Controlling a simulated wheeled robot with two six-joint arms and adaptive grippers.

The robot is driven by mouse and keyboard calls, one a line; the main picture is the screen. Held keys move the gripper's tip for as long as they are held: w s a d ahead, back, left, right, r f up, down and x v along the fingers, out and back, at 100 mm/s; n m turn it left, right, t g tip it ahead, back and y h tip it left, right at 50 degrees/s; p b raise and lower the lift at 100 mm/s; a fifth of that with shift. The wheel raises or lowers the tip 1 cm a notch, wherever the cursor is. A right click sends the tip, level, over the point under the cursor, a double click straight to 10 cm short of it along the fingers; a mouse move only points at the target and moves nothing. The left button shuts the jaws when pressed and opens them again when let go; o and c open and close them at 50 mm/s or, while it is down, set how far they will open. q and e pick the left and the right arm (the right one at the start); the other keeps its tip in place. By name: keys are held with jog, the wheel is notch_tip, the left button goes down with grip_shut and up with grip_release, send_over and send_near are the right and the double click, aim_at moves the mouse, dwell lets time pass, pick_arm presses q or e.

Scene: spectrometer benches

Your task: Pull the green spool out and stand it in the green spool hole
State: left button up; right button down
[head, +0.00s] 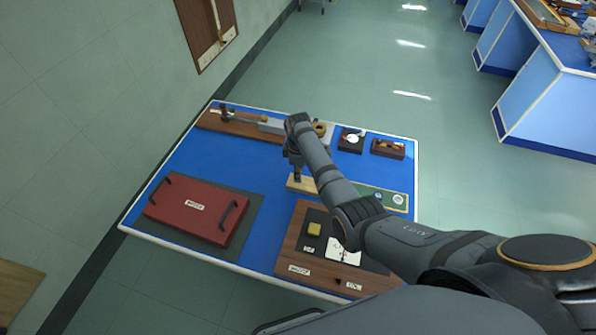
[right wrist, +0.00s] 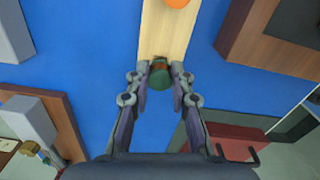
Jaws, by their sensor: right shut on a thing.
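My right gripper (head: 298,175) is over the pale wooden board (head: 303,185) near the middle of the table. In the right wrist view my right gripper (right wrist: 160,84) is shut on the green spool (right wrist: 158,79), which sits between the fingertips at the board's near end. I cannot tell whether the spool is still seated or lifted. The pale board (right wrist: 163,35) also carries an orange piece (right wrist: 178,3) at the top edge. In the head view my gripper and arm hide the spool. I cannot make out a green spool hole. My left gripper is not in view.
A red case (head: 195,208) lies on a dark mat at the left. A green strip (head: 372,192) lies to the right, partly behind my arm. Small dark boxes stand at the back right.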

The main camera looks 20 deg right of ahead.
jog(key=shift+f, duration=0.95)
dwell(0.6)
jog(key=c, duration=1.2)
grip_release()
jog(key=shift+o, duration=0.3)
jog(key=o, duration=0.5)
jog(key=shift+c, duration=0.2)
jog(key=shift+r, duration=0.1)
notch_tip(320, 180, up, 12)
